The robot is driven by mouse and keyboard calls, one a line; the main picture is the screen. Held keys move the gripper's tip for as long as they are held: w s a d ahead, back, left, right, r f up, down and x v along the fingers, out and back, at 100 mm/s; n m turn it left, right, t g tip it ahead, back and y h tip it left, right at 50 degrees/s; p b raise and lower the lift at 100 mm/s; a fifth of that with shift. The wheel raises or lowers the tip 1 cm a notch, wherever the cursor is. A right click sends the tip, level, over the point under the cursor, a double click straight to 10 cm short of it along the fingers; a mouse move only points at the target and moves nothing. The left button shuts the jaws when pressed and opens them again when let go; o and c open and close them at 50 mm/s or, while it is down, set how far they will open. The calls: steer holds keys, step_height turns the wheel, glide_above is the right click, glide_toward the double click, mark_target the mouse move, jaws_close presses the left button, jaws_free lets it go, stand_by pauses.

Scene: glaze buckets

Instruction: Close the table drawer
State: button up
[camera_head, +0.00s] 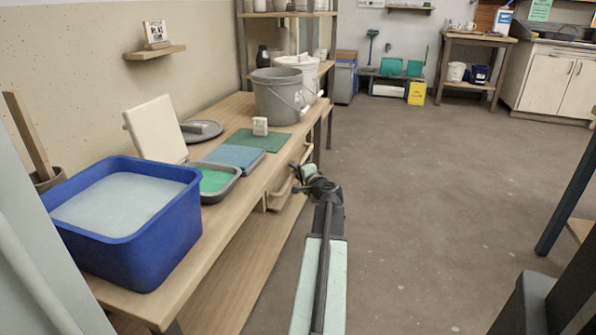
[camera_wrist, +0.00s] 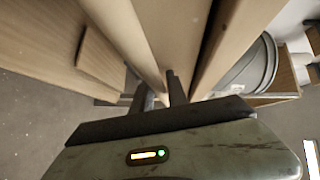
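The wooden table (camera_head: 225,225) runs along the left wall. Its drawer (camera_head: 287,194) sticks out from under the right-hand edge in the head view, so it stands partly open. My gripper (camera_head: 301,175) is at the drawer's front, below the tabletop level. In the wrist view my gripper's two dark fingers (camera_wrist: 160,92) stand a little apart, with a pale wooden bar (camera_wrist: 137,40) of the drawer front running down between or just behind them. I cannot tell whether the fingers clamp it. The drawer's inside is hidden.
Open floor (camera_head: 430,200) lies to the right. A dark-legged table (camera_head: 568,195) stands at the right edge.

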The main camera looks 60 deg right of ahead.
steer(key=shift+w+a, duration=0.15)
steer(key=p+v, duration=0.1)
steer(key=v, duration=0.7)
steer(key=shift+d, duration=0.2)
